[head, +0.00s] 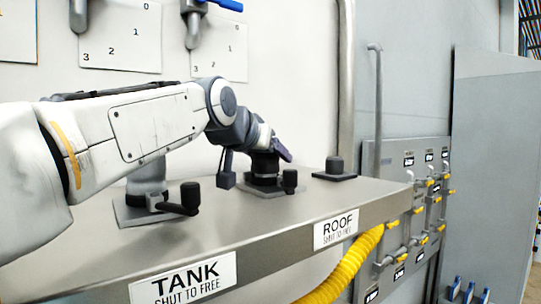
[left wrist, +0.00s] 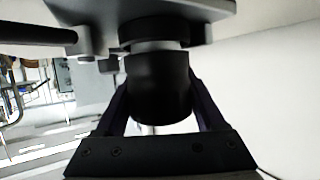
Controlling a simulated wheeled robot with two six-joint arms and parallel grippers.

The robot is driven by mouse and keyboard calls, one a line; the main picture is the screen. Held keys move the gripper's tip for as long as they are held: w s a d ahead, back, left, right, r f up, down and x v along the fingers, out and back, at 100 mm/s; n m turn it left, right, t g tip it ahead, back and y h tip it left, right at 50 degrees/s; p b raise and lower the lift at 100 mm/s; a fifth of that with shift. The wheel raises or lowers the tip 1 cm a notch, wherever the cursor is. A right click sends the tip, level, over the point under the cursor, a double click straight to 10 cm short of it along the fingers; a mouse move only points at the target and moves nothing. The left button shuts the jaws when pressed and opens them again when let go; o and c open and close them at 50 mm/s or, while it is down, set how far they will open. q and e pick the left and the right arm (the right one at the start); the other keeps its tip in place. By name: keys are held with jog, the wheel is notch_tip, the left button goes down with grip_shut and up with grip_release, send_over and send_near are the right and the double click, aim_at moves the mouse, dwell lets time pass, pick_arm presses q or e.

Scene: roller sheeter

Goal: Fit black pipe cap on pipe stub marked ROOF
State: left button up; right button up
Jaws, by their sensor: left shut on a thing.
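The black pipe cap (left wrist: 160,85) is a dark cylinder between the two fingers of my left gripper (left wrist: 158,95) in the left wrist view. The gripper is shut on it. A light grey band of the pipe stub (left wrist: 155,45) shows between the cap and a dark collar, so cap and stub look in line. In the head view, the cap (head: 264,163) is over a dark collar on a square plate, behind the ROOF label (head: 338,229); my left gripper (head: 268,153) partly hides it. Whether the cap touches the stub is unclear. My right gripper is not in view.
A black lever (head: 290,181) stands close beside the collar. Another lever (head: 180,200) is by the TANK label (head: 184,280). A short black knob on a plate (head: 335,167) stands to the right. A yellow hose (head: 345,268) hangs below the metal shelf (head: 225,222).

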pick_arm(q)
jog(key=shift+f, duration=0.4)
dwell(0.3)
jog(key=o, duration=1.4)
jog(key=shift+c, duration=0.2)
jog(key=shift+r, duration=0.15)
jog(key=shift+r, duration=0.35)
jog(key=r, duration=0.2)
jog(key=d+r, duration=0.1)
jog(key=shift+s+r, duration=0.15)
jog(key=shift+r, duration=0.25)
jog(key=s+d+r+p, duration=0.2)
jog(key=s+d+r, duration=0.3)
jog(key=d, duration=0.4)
jog(key=shift+s+r, duration=0.4)
jog(key=shift+r, duration=0.25)
